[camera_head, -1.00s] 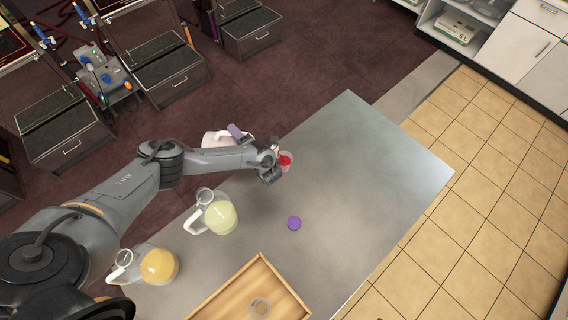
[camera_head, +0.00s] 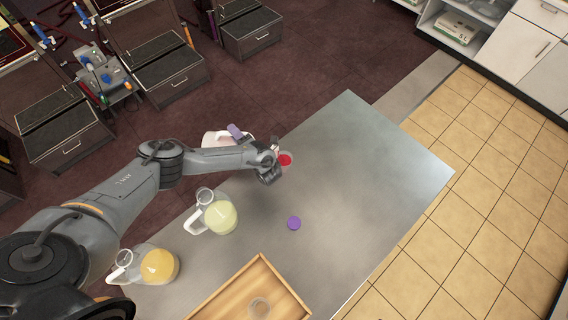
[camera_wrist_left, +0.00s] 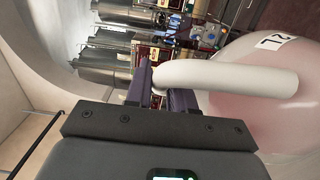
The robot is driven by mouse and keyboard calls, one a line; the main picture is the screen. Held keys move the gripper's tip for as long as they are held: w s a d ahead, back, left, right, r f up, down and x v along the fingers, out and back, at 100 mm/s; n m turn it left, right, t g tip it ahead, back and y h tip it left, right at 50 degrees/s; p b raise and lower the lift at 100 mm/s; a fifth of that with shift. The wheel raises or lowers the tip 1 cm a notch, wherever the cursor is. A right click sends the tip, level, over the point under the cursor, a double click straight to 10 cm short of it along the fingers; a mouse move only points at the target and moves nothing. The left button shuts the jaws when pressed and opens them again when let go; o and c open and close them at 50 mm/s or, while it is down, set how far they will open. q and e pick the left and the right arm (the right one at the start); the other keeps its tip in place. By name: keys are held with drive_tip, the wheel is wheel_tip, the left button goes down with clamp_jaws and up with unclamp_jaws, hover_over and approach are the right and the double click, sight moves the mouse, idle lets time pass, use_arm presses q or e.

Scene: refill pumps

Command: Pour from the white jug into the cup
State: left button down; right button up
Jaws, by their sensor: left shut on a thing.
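My left gripper (camera_wrist_left: 160,86) is shut on the white handle (camera_wrist_left: 235,79) of a jug in the left wrist view. The jug's rounded, see-through body (camera_wrist_left: 262,108) looks pale pink and bears a label. In the head view my left arm hides most of the gripper, and a pale pink jug (camera_head: 210,139) shows in part behind the arm. My right gripper is not in view.
A pale yellow-green jug (camera_head: 221,217) and an orange jug (camera_head: 159,266) stand on the metal table (camera_head: 370,160). A purple disc (camera_head: 294,223) lies near the wooden tray (camera_head: 226,287). The table's right half is clear.

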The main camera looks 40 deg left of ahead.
use_arm(q)
drive_tip(key=shift+a, duration=0.1)
idle(0.3)
drive_tip(key=shift+s+a+f+n+h, duration=0.25)
drive_tip(key=shift+a+f+n+h, duration=0.15)
drive_tip(key=shift+f, duration=0.2)
idle(0.3)
drive_tip(key=shift+w+d+r+p, duration=0.15)
drive_tip(key=shift+d+r+p, duration=0.1)
drive_tip(key=shift+r+p, duration=0.3)
idle(0.4)
drive_tip(key=shift+w+d+m+y+p, duration=0.1)
drive_tip(key=shift+d+m+y+p, duration=0.05)
drive_tip(key=shift+m+y+p, duration=0.2)
idle(0.3)
drive_tip(key=shift+r+p, duration=0.15)
drive_tip(key=shift+p, duration=0.25)
idle(0.5)
idle(0.6)
